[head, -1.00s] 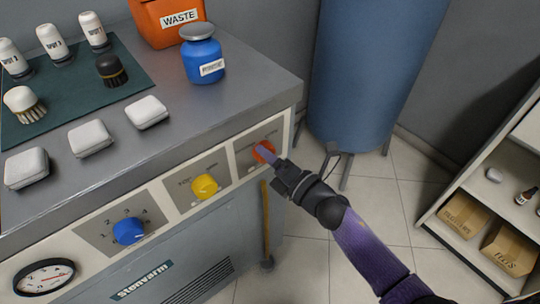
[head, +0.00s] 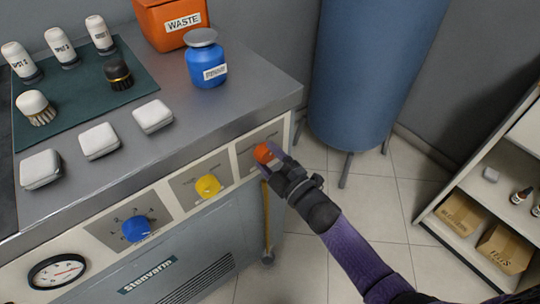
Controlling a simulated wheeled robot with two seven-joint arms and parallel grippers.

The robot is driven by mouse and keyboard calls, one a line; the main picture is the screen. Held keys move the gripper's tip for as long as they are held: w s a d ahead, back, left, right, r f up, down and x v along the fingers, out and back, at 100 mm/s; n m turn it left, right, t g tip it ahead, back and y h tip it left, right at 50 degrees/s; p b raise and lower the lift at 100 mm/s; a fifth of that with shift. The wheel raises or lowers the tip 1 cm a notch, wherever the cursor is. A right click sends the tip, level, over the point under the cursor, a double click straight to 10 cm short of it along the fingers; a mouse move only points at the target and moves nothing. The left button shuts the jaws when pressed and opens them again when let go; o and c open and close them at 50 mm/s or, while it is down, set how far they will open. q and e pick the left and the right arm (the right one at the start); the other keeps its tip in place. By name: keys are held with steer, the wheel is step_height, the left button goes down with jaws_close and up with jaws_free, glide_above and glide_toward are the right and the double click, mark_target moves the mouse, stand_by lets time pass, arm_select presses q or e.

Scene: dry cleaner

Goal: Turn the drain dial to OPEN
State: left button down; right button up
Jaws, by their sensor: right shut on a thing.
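Three dials sit on the front panel of the grey machine: a blue dial (head: 136,229), a yellow dial (head: 208,185) and an orange-red dial (head: 263,153). My right gripper (head: 270,157) is at the orange-red dial, its fingers shut on it and covering part of it. The lettering around this dial is too small and partly hidden, so I cannot read its setting or tell which dial is marked drain. My left gripper is not in view.
On the machine top stand a blue labelled jar (head: 206,64), an orange waste bin (head: 172,22), white bottles, brushes on a green mat (head: 70,108) and white blocks. A blue tank (head: 365,80) stands behind right. A shelf (head: 455,222) with boxes is at right.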

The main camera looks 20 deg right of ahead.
steer(key=m, duration=0.2)
steer(key=shift+m+h+p, duration=0.3)
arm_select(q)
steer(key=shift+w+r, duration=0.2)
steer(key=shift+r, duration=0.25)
arm_select(e)
steer(key=shift+m, duration=0.4)
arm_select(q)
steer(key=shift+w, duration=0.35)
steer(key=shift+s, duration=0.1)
